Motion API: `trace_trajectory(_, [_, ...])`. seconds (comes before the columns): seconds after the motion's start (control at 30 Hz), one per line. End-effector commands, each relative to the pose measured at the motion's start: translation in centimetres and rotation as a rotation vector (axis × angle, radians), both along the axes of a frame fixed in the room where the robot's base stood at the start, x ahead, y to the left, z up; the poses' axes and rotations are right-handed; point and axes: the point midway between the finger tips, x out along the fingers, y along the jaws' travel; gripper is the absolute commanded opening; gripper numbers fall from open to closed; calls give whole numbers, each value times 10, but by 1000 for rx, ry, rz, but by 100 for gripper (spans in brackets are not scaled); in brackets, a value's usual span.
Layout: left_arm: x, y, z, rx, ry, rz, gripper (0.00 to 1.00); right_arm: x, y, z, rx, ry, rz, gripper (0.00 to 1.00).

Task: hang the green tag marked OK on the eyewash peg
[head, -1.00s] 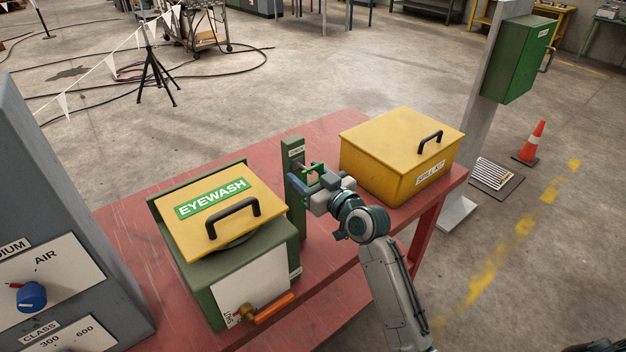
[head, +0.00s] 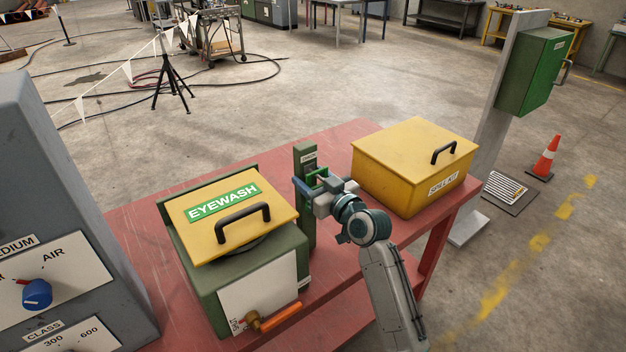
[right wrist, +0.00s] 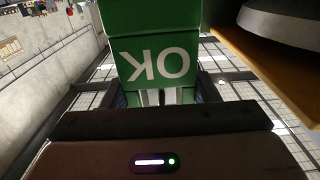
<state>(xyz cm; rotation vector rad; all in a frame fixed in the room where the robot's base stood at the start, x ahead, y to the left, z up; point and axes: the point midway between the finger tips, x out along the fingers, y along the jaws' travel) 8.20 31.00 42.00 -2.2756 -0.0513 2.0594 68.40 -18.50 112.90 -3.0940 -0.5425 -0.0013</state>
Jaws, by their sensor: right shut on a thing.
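My right gripper (head: 308,186) is shut on the green tag, in front of the dark green post (head: 305,160) that carries a small white label. The green tag (right wrist: 155,65) fills the upper middle of the right wrist view, its white OK upside down there. In the head view the tag is mostly hidden by the gripper. I cannot make out a peg on the post, nor whether the tag touches it. The eyewash box (head: 255,277), green with a yellow lid, stands left of the post. My left gripper is not in view.
A yellow spill kit box (head: 400,180) stands right of the post on the red table (head: 150,225). A grey panel with knobs (head: 50,200) is at the left. An orange-handled tap (head: 275,318) sticks out from the eyewash box's front.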

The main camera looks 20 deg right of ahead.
Motion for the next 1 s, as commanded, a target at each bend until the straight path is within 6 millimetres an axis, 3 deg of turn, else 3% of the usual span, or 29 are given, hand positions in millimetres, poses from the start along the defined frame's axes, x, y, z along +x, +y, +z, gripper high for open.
trace_trajectory(0.27, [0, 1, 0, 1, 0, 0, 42, 0, 0, 0, 0, 0, 0, 32])
trace_trajectory(0.3, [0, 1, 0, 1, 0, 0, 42, 0, 0, 0, 0, 0, 0, 62])
trace_trajectory(0.4, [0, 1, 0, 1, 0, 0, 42, 0, 0, 0, 0, 0, 0, 80])
trace_trajectory(0.77, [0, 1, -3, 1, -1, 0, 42, -5, -2, -2, -1, 0, 0, 80])
trace_trajectory(1.0, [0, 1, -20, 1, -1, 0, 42, -43, -16, -5, -5, -2, -1, 80])
